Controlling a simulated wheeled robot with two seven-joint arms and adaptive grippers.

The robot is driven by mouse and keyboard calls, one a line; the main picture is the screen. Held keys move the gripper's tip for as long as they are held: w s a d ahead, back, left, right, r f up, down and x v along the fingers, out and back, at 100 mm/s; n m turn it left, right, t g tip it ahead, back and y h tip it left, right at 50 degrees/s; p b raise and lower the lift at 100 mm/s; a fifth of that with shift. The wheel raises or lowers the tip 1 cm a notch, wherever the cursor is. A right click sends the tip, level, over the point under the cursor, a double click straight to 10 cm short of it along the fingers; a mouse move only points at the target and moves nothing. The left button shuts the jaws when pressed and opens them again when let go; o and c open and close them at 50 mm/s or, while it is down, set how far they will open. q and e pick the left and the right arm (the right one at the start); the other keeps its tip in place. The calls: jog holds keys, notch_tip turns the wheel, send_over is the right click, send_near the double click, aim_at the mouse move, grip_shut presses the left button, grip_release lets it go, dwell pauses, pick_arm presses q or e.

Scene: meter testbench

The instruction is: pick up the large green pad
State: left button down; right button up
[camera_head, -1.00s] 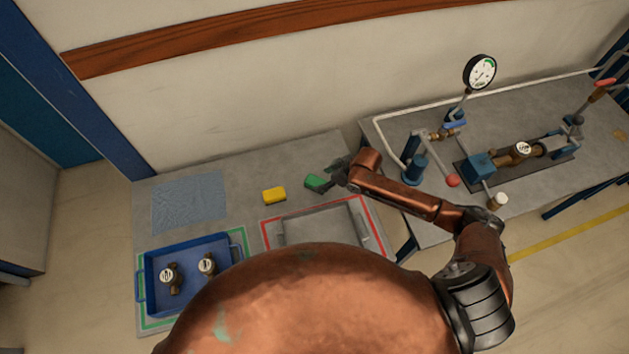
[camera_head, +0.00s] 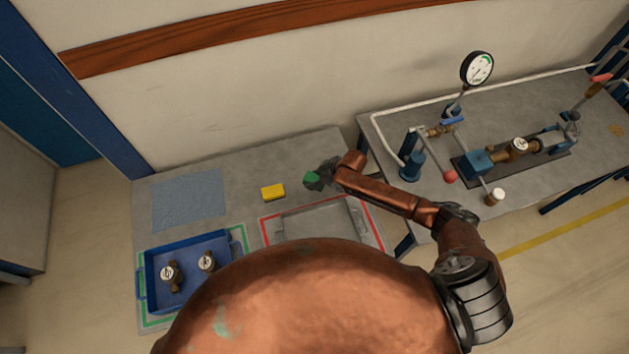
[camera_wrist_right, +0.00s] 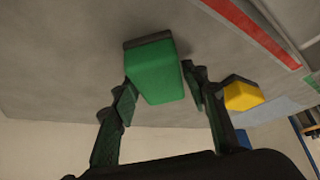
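The large green pad (camera_head: 311,178) lies on the grey table, right of the yellow pad. In the right wrist view the green pad (camera_wrist_right: 156,75) is a green block with a dark layer on its far side. My right gripper (camera_head: 322,174) is at the green pad and partly hides it in the head view. In the wrist view its two fingers (camera_wrist_right: 160,80) are spread, one on each side of the pad's near end. I cannot tell whether either finger touches it. My left gripper is not in view.
A smaller yellow pad (camera_head: 273,192) lies nearby and shows in the wrist view (camera_wrist_right: 242,96). A grey tray (camera_head: 318,222) in a red outline sits in front. A blue tray (camera_head: 150,278) with two meters is at left, below a blue cloth (camera_head: 188,198). The test bench (camera_head: 395,135) stands at right.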

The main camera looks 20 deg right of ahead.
jog(key=c, duration=0.9)
jog(key=shift+o, duration=0.2)
jog(key=shift+d+r, duration=0.1)
jog(key=shift+r, duration=0.5)
jog(key=s+r+b, duration=0.1)
jog(key=s+r, duration=1)
jog(key=s, duration=0.3)
jog(key=shift+a+r, duration=0.4)
